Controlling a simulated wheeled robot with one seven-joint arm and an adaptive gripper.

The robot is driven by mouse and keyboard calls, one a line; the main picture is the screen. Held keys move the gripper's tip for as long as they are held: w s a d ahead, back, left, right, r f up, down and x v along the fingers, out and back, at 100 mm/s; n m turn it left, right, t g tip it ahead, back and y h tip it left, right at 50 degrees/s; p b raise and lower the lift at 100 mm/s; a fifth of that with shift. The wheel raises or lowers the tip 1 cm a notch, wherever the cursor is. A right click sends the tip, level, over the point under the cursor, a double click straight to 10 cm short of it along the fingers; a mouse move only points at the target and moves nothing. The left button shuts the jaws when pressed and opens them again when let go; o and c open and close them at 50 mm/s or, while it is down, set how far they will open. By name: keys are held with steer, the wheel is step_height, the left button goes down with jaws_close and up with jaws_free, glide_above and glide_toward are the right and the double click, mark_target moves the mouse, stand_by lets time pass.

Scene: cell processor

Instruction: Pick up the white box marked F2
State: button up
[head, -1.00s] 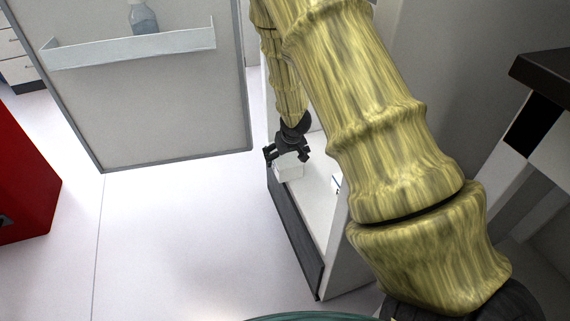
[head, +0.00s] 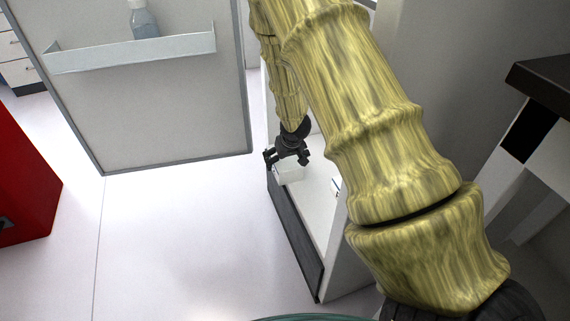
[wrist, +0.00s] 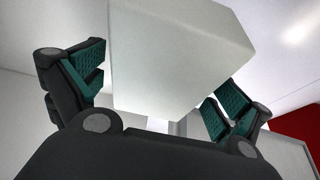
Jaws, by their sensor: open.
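A white box (wrist: 180,60) fills the middle of the wrist view, between the two fingers of my gripper (wrist: 155,95). The fingers have teal pads and stand apart, one on each side of the box. A gap shows between the left finger and the box; the right finger looks close to it, and I cannot tell if it touches. In the head view my gripper (head: 287,158) is just above a white box (head: 290,174) on a white shelf. No F2 marking is readable in either view.
The white shelf (head: 318,205) belongs to an open cabinet with a dark front edge. Its open door (head: 150,110) carries a bin with a bottle (head: 143,20). A second white item (head: 336,186) shows partly behind my arm. A red cabinet (head: 22,180) stands at the left; the floor between is clear.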

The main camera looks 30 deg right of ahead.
steer(key=c, duration=1)
steer(key=shift+c, duration=0.2)
steer(key=shift+r+b, duration=0.15)
steer(key=shift+b, duration=0.25)
step_height(320, 180, up, 4)
steer(key=p, duration=0.3)
steer(key=shift+a, duration=0.1)
steer(key=s+a+r+p, duration=0.1)
steer(key=s+a+p, duration=0.3)
steer(key=s+a, duration=0.6)
steer(key=shift+s+a, duration=0.15)
steer(key=shift+s, duration=0.9)
steer(key=shift+r, duration=0.1)
